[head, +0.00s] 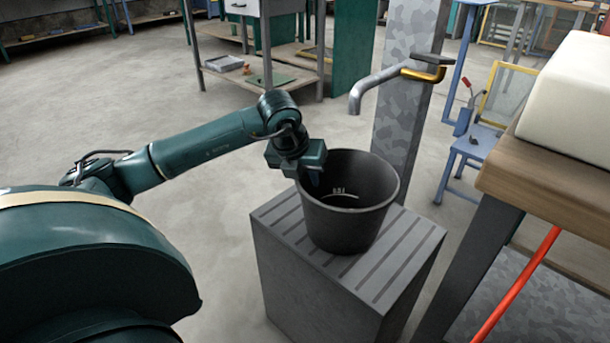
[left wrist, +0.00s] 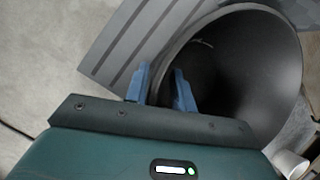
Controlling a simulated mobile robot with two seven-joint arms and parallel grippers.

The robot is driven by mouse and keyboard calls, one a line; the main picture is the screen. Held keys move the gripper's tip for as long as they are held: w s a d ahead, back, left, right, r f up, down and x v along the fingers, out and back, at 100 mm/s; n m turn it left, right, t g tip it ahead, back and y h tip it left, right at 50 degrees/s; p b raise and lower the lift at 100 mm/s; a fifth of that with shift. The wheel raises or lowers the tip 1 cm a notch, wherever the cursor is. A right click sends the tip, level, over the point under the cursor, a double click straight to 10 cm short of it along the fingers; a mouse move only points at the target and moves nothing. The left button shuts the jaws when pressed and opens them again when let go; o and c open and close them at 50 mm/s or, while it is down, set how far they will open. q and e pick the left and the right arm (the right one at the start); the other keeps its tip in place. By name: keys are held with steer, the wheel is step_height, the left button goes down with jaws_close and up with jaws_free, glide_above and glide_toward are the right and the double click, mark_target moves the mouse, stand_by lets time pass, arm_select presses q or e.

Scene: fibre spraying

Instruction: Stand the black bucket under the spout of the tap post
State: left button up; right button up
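The black bucket (head: 345,225) stands upright on a grey slatted block (head: 283,235), its open mouth facing up. The grey tap post (head: 400,85) rises behind it, and its bent spout (head: 356,102) appears above the bucket's mouth. My left gripper (head: 312,178) is at the bucket's left rim. In the left wrist view, the blue fingers of my left gripper (left wrist: 161,88) are apart, one outside and one inside the wall of the bucket (left wrist: 245,70). A gap shows between them and the wall. My right gripper is in neither view.
A wooden-topped table (head: 545,165) with a pale block (head: 575,90) stands close on the right. A red bar (head: 515,285) leans under it. A blue chair (head: 470,145) is behind. The floor left of the block is clear.

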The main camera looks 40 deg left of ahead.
arm_select(q)
steer(key=shift+s+r, duration=0.15)
steer(key=shift+r, duration=0.35)
steer(key=p+v, duration=0.3)
steer(key=v, duration=0.8)
steer(key=shift+p, duration=0.3)
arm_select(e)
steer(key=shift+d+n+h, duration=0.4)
arm_select(q)
steer(key=shift+a, duration=0.1)
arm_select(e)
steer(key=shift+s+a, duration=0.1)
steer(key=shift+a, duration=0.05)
